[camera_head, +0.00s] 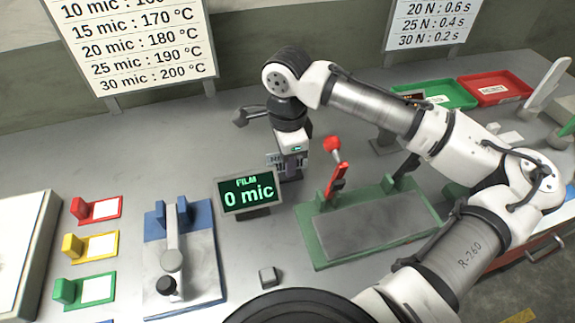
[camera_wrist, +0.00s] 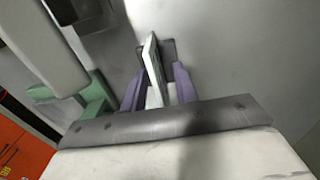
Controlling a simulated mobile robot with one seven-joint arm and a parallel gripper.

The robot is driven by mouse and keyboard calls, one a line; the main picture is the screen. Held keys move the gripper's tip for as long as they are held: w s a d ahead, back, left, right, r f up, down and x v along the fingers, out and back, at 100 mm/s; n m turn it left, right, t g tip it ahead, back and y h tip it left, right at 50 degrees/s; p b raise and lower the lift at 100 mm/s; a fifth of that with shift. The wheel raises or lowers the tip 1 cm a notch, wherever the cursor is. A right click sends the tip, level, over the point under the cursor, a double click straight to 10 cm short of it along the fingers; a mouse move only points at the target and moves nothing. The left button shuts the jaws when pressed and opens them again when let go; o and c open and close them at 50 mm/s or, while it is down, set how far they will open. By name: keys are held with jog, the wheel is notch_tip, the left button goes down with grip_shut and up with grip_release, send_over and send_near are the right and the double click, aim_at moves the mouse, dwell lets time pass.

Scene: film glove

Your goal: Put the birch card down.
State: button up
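My gripper (camera_head: 288,165) points down at the bench just behind the film display (camera_head: 248,192). In the wrist view, its two purple fingers (camera_wrist: 158,78) stand apart. A thin pale card (camera_wrist: 152,62) stands on edge between them, close to the left finger, with a gap showing beside the right finger. A small dark square (camera_wrist: 169,47) lies behind the card. I cannot read any name on the card, and it is not clearly visible in the head view.
A green press with a red lever (camera_head: 370,225) stands right of the display. A blue-based device (camera_head: 185,260) and red, yellow and green card holders (camera_head: 95,210) are at left. Green (camera_head: 437,95) and red (camera_head: 497,88) trays are at back right. The back left bench is clear.

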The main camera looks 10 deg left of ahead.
jog(key=shift+f, duration=0.1)
dwell(0.3)
grip_shut()
dwell(0.4)
notch_tip(320, 180, up, 20)
jog(key=b, duration=0.2)
jog(key=shift+r, duration=0.25)
